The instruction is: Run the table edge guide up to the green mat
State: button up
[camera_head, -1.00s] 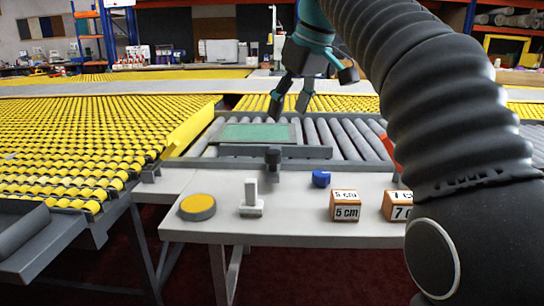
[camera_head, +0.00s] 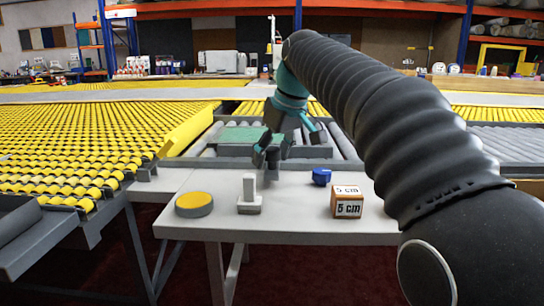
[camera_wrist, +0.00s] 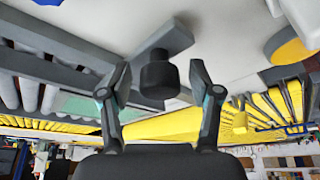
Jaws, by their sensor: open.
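The edge guide (camera_head: 325,164) is a grey bar lying across the front of the rollers. Its dark round knob (camera_wrist: 158,77) sits on a grey arm in the wrist view; in the head view my gripper hides the knob. The green mat (camera_head: 238,134) lies flat on the rollers behind the guide, partly covered by my gripper in the head view. It also shows in the wrist view (camera_wrist: 85,106). My gripper (camera_head: 267,157) is open and points down at the guide. In the wrist view its two fingers stand either side of the knob, with gaps; nothing is gripped.
On the white table front (camera_head: 285,218) stand a yellow-topped disc (camera_head: 194,204), a white upright block on a base (camera_head: 249,196), a blue object (camera_head: 321,176) and a "5 cm" box (camera_head: 347,202). Yellow roller beds (camera_head: 70,145) lie left.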

grip_shut()
jog(key=shift+w+r+p, duration=0.25)
jog(key=shift+w+p, duration=0.3)
jog(key=shift+p, duration=0.15)
jog(key=w+p, duration=0.4)
jog(key=w, duration=0.1)
jog(key=shift+d, duration=0.1)
jog(key=shift+w+f, duration=0.2)
jog(key=shift+w, duration=0.2)
grip_release()
